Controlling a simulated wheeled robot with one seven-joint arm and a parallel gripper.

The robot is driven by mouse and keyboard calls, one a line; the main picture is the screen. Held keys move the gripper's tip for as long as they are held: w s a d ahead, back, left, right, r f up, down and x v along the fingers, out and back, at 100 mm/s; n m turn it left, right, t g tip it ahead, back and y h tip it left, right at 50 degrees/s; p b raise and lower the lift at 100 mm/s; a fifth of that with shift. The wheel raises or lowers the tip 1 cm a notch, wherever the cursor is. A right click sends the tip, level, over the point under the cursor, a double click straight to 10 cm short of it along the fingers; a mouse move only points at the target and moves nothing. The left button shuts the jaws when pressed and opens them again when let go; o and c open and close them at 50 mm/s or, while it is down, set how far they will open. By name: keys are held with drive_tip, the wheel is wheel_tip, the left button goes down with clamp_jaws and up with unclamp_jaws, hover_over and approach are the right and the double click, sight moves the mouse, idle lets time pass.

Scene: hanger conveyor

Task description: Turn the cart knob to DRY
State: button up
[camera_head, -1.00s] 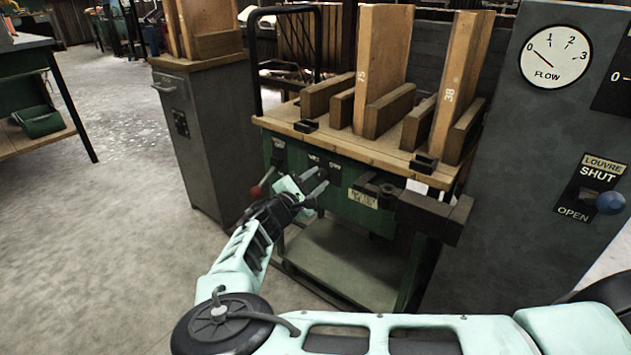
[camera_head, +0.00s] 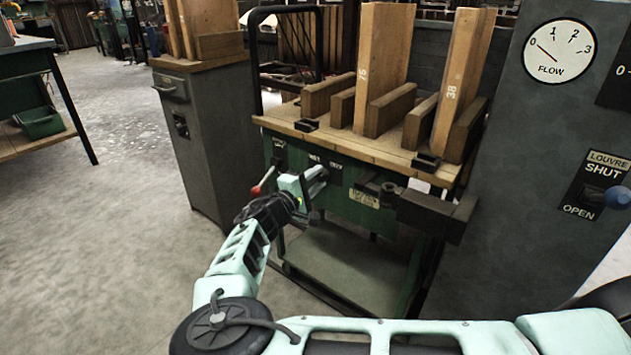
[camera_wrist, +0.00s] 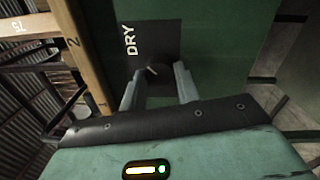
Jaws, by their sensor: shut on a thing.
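The green cart (camera_head: 352,210) stands ahead of me, with a control panel on its front edge. My gripper (camera_head: 319,178) is at that panel, just below the WET and DRY labels. In the wrist view, my gripper's fingers (camera_wrist: 158,86) are shut on the dark cart knob (camera_wrist: 151,76), one finger on each side. A short pale mark on the knob slants to the upper left, towards the DRY label (camera_wrist: 130,40). The knob is mostly hidden behind my gripper in the head view.
Upright boards (camera_head: 383,65) stand in slots on the cart's wooden top. A red-tipped lever (camera_head: 257,189) is left of my gripper, and a dark vise (camera_head: 430,208) juts out on the right. A grey cabinet with a louvre lever (camera_head: 617,197) stands at right.

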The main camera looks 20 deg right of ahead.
drive_tip(key=shift+a, duration=0.1)
drive_tip(key=o, duration=1)
drive_tip(key=shift+c, duration=0.2)
drive_tip(key=p+v, duration=0.2)
drive_tip(key=v, duration=1.5)
drive_tip(key=shift+a+p, duration=0.15)
drive_tip(key=shift+p, duration=0.25)
drive_tip(key=shift+s, duration=0.1)
